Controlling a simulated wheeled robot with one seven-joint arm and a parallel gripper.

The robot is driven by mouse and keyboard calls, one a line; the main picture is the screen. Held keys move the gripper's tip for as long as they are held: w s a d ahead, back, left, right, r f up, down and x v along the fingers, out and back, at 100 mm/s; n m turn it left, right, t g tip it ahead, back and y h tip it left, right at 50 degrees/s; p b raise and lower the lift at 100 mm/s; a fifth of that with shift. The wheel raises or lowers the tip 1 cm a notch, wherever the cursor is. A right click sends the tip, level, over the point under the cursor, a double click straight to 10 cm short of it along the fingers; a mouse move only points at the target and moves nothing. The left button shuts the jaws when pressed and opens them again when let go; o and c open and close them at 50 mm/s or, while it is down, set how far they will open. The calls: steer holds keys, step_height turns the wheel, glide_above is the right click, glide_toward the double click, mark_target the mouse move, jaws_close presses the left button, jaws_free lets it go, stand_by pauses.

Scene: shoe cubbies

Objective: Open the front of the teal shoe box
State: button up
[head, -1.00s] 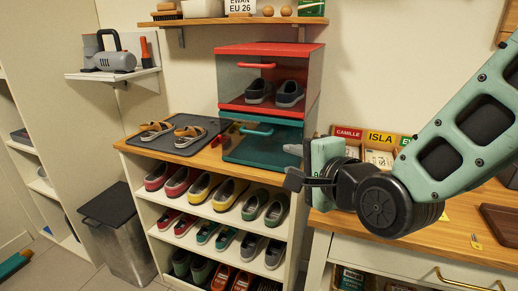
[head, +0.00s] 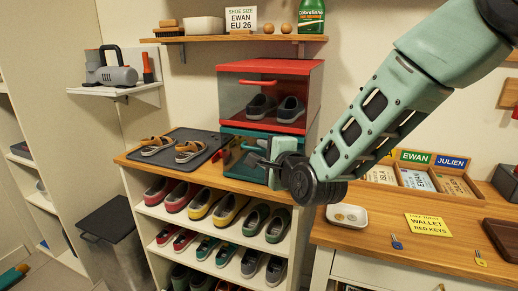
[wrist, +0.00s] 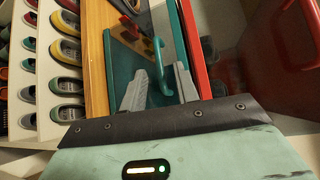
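The teal shoe box (head: 232,152) sits on top of the wooden shelf unit, under the red shoe box. Its front looks closed. In the wrist view its see-through teal front (wrist: 122,65) carries a raised teal handle (wrist: 158,62). My gripper (head: 254,161) is in front of the right part of this front. In the wrist view my gripper (wrist: 161,72) is open, with a grey finger on each side of the handle's near end. I cannot tell whether either finger touches it. In the head view my gripper and wrist hide the box's right part.
The red shoe box (head: 300,128), with dark shoes inside, rests directly on the teal one. A dark tray (head: 205,157) with sandals lies left of the box. Rows of shoes (head: 228,209) fill the shelves below. A drawer cabinet top (head: 375,235) holds name cards at right.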

steer(key=shift+x, duration=1.45)
steer(key=shift+s, duration=0.1)
jaws_close()
steer(key=shift+f, duration=0.15)
